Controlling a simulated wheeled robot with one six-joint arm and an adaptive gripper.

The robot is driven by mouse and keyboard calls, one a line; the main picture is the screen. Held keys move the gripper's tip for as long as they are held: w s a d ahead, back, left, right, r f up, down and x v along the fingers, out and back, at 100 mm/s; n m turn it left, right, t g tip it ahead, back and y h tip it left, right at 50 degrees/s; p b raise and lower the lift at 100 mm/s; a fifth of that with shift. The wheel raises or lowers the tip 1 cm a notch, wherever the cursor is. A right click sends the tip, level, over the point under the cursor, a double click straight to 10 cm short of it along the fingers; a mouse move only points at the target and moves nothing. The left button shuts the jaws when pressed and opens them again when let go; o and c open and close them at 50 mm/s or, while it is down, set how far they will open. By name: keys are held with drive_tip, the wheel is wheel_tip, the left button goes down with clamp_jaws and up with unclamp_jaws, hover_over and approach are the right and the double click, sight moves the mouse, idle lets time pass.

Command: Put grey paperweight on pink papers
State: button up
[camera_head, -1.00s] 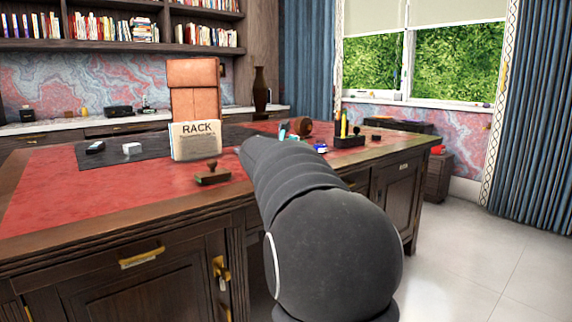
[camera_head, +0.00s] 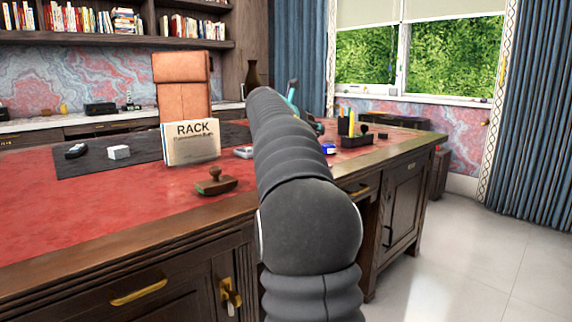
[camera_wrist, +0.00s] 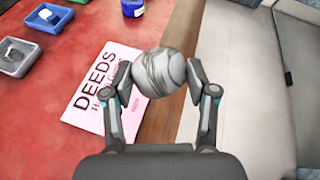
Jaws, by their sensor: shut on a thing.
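The grey paperweight (camera_wrist: 160,72) is a round, marbled ball held between the two fingers of my gripper (camera_wrist: 158,84) in the wrist view. The pink papers (camera_wrist: 92,103), printed "DEEDS", lie on the red desk top close to its wooden edge. In the wrist view the ball overlaps the right part of the papers and the wooden edge. It appears above them, but the height gap is hard to tell. In the head view my arm hides the ball, the papers and most of my gripper.
In the head view a "RACK" folder (camera_head: 190,145), a stamp (camera_head: 216,184) and a pen holder (camera_head: 354,131) stand on the desk (camera_head: 75,215). Floor lies right of the edge.

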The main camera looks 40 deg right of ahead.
drive_tip(key=w+f, duration=0.2)
drive_tip(key=w, duration=0.2)
drive_tip(key=w+a+f, duration=0.1)
drive_tip(key=w+f, duration=0.1)
drive_tip(key=w, duration=0.1)
drive_tip(key=w+f+b, duration=0.1)
drive_tip(key=w+f, duration=0.2)
drive_tip(key=w, duration=0.1)
drive_tip(key=shift+w+a, duration=0.2)
drive_tip(key=shift+w, duration=0.1)
drive_tip(key=shift+f+b, duration=1.05)
drive_tip(key=shift+f, duration=0.9)
drive_tip(key=shift+f, duration=0.1)
drive_tip(key=o, duration=1.3)
drive_tip(key=shift+f, duration=0.1)
drive_tip(key=shift+c, duration=0.2)
drive_tip(key=shift+a+r, duration=0.15)
drive_tip(key=shift+r, duration=0.1)
drive_tip(key=v, duration=1.1)
drive_tip(key=shift+s+a+r+p, duration=0.1)
drive_tip(key=shift+a+p, duration=0.25)
drive_tip(key=shift+p, duration=0.05)
